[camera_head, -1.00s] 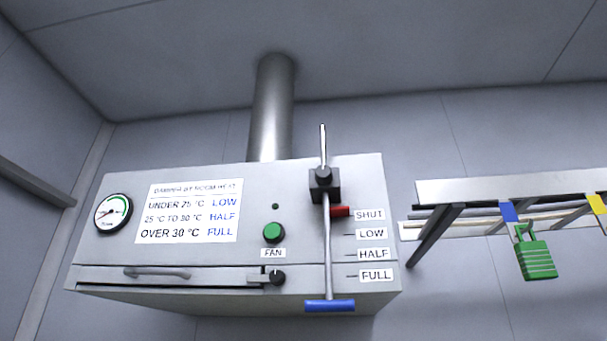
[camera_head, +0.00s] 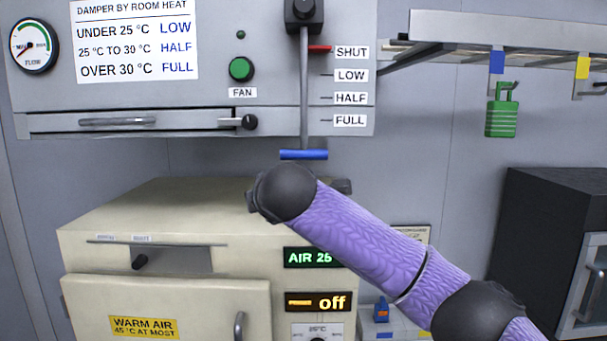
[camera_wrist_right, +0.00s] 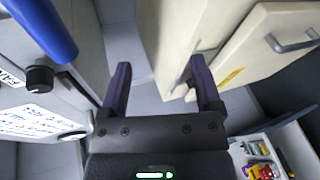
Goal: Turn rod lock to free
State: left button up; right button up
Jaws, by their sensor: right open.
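The damper rod (camera_head: 304,90) hangs down the front of the grey hood, with a blue crossbar handle (camera_head: 304,155) at its lower end. A black block with a round knob (camera_head: 304,10) sits around the rod at the top edge of the head view, partly cut off. The red pointer (camera_head: 319,49) is level with SHUT. My right arm reaches in below the blue handle; its fingers are not clear there. In the right wrist view my right gripper (camera_wrist_right: 162,88) is open and empty. The blue handle (camera_wrist_right: 45,30) and a black knob (camera_wrist_right: 39,78) are to its left.
A black knob (camera_head: 249,122) sits by the drawer strip under the green FAN button (camera_head: 241,69). A cream oven (camera_head: 140,220) stands below the hood. A rack with a green padlock (camera_head: 502,118) and a dark cabinet (camera_head: 545,230) are on the right.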

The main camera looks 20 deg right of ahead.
jog(key=s+r+n+t+h+p, duration=0.15)
jog(key=s+r, duration=0.25)
jog(key=r, duration=0.7)
jog(key=s+r+n+t+h+p, duration=0.1)
jog(key=s+r+n+p, duration=0.2)
jog(key=r, duration=0.7)
jog(key=h+p, duration=0.2)
jog(key=p, duration=0.1)
send_near(304, 3)
jog(key=shift+t, duration=0.45)
jog(key=p+x, duration=0.5)
jog(key=x, duration=0.4)
jog(key=shift+d+f, duration=0.1)
jog(key=shift+f, duration=0.05)
pick_arm(q)
notch_tip(304, 3, up, 15)
pick_arm(e)
jog(key=shift+w+f, duration=0.15)
jog(key=shift+f, duration=0.05)
pick_arm(q)
jog(key=shift+w, duration=0.1)
pick_arm(e)
grip_shut()
